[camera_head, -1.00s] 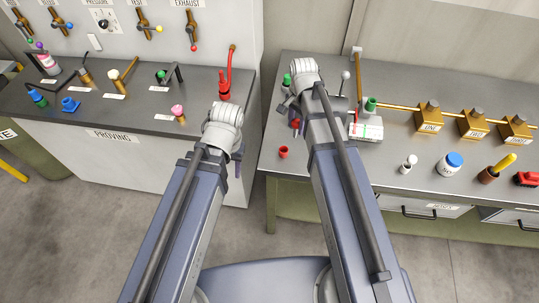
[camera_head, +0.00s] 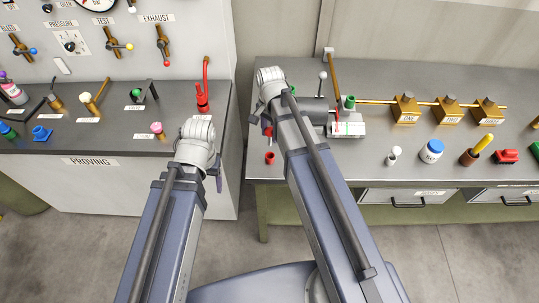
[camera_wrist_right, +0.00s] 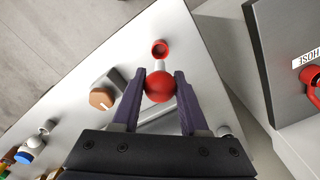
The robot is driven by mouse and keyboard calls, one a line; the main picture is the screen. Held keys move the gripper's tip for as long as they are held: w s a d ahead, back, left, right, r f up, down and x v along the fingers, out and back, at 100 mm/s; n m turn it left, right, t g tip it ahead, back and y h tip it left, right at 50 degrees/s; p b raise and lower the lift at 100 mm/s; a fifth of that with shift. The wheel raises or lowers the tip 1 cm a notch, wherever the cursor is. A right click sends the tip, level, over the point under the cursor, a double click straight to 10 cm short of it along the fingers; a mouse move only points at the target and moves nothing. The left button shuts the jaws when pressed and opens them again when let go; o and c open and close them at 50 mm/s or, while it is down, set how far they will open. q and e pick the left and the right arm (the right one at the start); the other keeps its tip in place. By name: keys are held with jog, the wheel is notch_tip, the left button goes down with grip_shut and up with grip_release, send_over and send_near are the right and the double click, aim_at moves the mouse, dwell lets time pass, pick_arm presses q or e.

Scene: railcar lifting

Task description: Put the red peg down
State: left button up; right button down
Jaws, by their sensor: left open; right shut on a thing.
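My right gripper (camera_wrist_right: 160,92) is shut on the red peg (camera_wrist_right: 160,86), whose round red head sits between the dark fingers. A short pale shaft shows beyond the head, pointing toward a small red cup (camera_wrist_right: 160,48) on the bench. In the head view the red peg (camera_head: 267,131) shows below my right wrist, and the red cup (camera_head: 269,158) stands just in front of it near the bench's left edge. The peg looks apart from the cup. My left gripper (camera_head: 218,181) is open, low by the proving bench's front right corner, mostly hidden by its wrist.
A grey cylinder (camera_head: 315,110) and a white-grey block (camera_head: 347,130) lie right of my right gripper. A green piece (camera_head: 350,102), brass boxes (camera_head: 405,108) and a blue-lidded jar (camera_head: 431,151) stand further right. The proving bench (camera_head: 100,190) is at left, with a gap between benches.

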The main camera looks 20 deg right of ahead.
aim_at(270, 144)
jog(key=shift+r, duration=0.7)
pick_arm(q)
notch_tip(270, 144, down, 9)
jog(key=b, duration=1)
pick_arm(e)
notch_tip(270, 144, down, 10)
jog(key=shift+f, duration=0.25)
jog(key=shift+f, duration=0.1)
pick_arm(q)
jog(key=shift+f, duration=0.15)
pick_arm(e)
jog(key=shift+c, duration=2.2)
grip_release()
